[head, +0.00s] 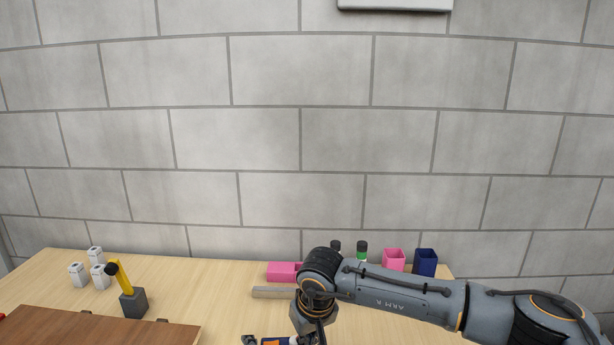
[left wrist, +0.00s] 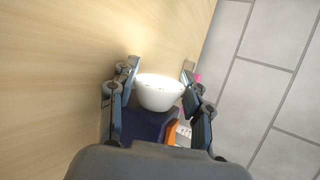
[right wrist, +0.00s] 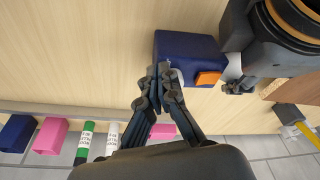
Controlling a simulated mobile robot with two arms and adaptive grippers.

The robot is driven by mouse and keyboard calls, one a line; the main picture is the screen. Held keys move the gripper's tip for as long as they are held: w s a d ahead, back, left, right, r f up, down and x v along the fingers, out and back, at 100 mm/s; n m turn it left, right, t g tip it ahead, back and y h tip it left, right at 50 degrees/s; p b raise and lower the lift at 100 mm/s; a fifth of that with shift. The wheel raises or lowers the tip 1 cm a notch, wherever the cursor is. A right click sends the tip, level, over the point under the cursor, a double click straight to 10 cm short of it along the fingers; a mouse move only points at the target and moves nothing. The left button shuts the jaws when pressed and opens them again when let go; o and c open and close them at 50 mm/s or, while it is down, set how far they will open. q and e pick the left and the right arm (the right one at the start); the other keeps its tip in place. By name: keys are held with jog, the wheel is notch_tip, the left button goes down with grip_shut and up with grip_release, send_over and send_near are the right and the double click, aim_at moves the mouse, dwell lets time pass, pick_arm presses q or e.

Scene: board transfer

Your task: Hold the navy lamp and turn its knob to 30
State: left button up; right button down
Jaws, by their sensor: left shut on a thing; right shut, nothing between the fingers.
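The navy lamp has a boxy navy body (right wrist: 188,45) with an orange part (right wrist: 208,78) and a white bowl-shaped shade (left wrist: 160,92). My left gripper (left wrist: 160,70) is shut on the lamp, with its fingers on either side of the shade in the left wrist view. A grey round piece, likely the knob (right wrist: 179,76), shows on the body in the right wrist view. My right gripper (right wrist: 158,70) is shut and empty, its tips right beside that piece; contact is unclear. The knob's setting cannot be read. In the head view only the lamp's edge (head: 275,341) shows at the bottom.
A yellow-handled tool (head: 122,276) stands in a grey block, near several white containers (head: 78,274) and a brown board (head: 90,328). At the back are a pink block (head: 282,271), a pale bar (head: 272,292), a pink cup (head: 393,260), a navy cup (head: 425,262) and two labelled cylinders.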

jog(key=shift+w+a, duration=0.25)
jog(key=shift+a, duration=0.05)
dwell(0.4)
jog(key=shift+s+a, duration=0.15)
jog(key=shift+a, duration=0.1)
jog(key=shift+s+a+r, duration=0.1)
jog(key=shift+s+a, duration=0.2)
jog(key=shift+a, duration=0.3)
jog(key=shift+a, duration=0.1)
jog(key=shift+s, duration=0.1)
dwell(0.3)
jog(key=shift+s, duration=0.15)
jog(key=shift+r, duration=0.15)
jog(key=shift+w+v, duration=0.25)
jog(key=shift+v, duration=1.1)
jog(key=shift+w+v, duration=0.2)
jog(key=shift+v, duration=1.15)
jog(key=shift+r, duration=0.2)
